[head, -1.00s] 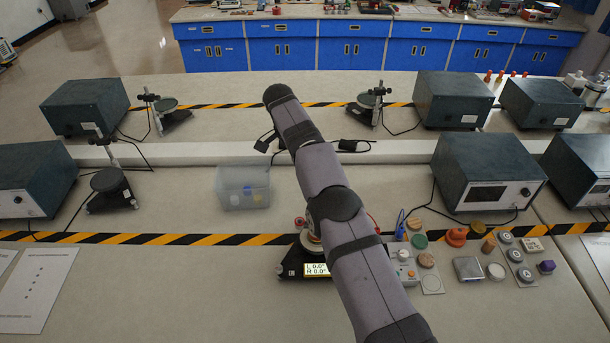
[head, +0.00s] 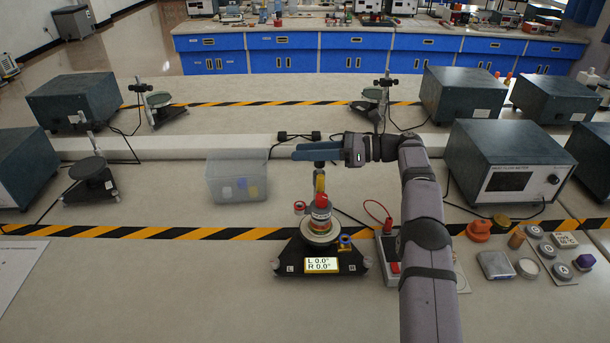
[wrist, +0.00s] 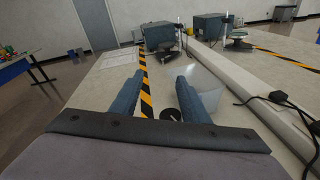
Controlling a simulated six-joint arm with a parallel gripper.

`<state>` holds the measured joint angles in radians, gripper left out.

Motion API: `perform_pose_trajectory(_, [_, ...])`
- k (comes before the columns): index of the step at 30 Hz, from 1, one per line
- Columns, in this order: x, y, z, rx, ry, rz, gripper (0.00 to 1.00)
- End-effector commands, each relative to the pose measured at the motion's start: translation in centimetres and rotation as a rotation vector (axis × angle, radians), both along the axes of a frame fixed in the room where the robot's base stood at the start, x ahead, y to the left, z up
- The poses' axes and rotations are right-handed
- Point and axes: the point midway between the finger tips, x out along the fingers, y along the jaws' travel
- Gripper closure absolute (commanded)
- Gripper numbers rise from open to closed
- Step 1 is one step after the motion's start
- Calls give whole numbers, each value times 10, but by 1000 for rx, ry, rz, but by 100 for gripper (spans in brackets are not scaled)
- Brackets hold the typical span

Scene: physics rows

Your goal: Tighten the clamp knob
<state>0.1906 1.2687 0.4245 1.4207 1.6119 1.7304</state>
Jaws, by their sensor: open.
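A small apparatus on a black base (head: 310,262) stands at the middle of the bench, with a display reading L 0.0° and R 0.0°. It carries a round stage, red parts (head: 322,201) and a short yellow upright (head: 320,184). My gripper (head: 298,152) is level above it, fingers pointing left, apparently over the upright's top. In the wrist view my gripper (wrist: 160,75) is open, with nothing between the fingertips. A black round piece with a light mark (wrist: 170,115) shows below, between the fingers; I cannot tell if it is the clamp knob.
A translucent bin (head: 237,182) stands left of the apparatus. A heat flow meter box (head: 508,175) and several small knobs and caps are at the right. A small box with a red lead (head: 388,245) stands beside my arm. Striped tape (head: 150,233) crosses the bench.

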Motion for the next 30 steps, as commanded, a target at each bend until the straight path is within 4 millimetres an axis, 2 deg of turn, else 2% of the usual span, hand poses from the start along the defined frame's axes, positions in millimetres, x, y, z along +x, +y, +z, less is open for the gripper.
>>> perform_pose_trajectory(1, [6, -16, -12, 65, -5, -36, 58])
perform_pose_trajectory(3, [5, -28, -9, 82, -64, -42, 58])
perform_pose_trajectory(6, [3, -44, -18, 87, -154, -44, 58])
perform_pose_trajectory(13, [-2, -63, -32, 92, -283, -53, 58])
perform_pose_trajectory(23, [-2, -63, -34, 93, -310, -53, 58])
perform_pose_trajectory(30, [3, -39, -32, 93, -308, -52, 58])
